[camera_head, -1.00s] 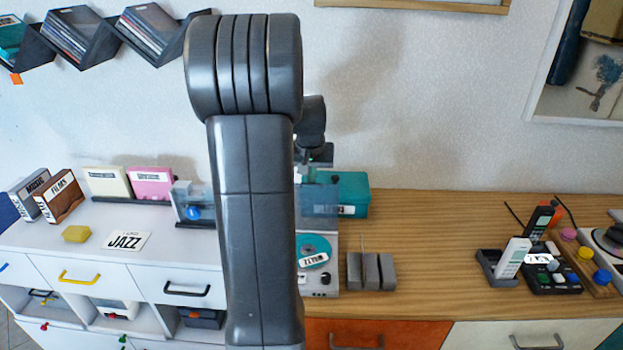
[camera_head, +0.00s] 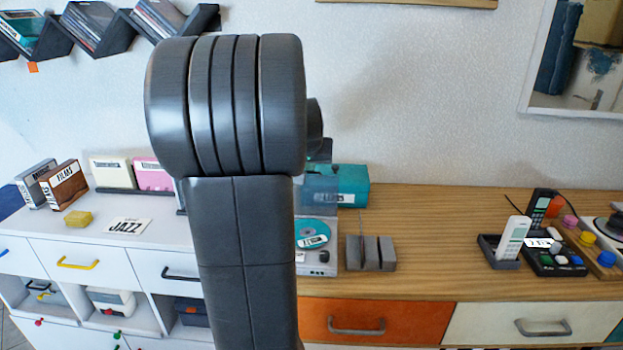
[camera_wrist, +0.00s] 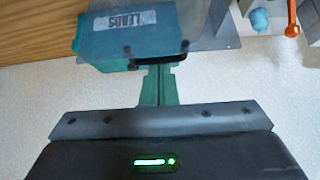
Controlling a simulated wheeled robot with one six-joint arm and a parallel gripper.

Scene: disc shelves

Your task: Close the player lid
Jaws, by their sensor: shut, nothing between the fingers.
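The player (camera_head: 322,262) stands on the wooden top, partly hidden behind my arm, with a teal disc (camera_head: 312,232) in it. Its clear, bluish lid (camera_head: 321,190) stands raised at the back, in front of a teal box. In the wrist view, the lid is a see-through grey panel (camera_wrist: 222,38) overlapping the teal box. My gripper (camera_wrist: 154,72) is shut and empty, behind the raised lid near the teal box. I cannot tell whether its fingertips touch the lid. In the head view the gripper is mostly hidden by my arm.
The teal box (camera_head: 352,185) stands behind the player, close to my gripper. A grey slotted block (camera_head: 371,254) stands right of the player.

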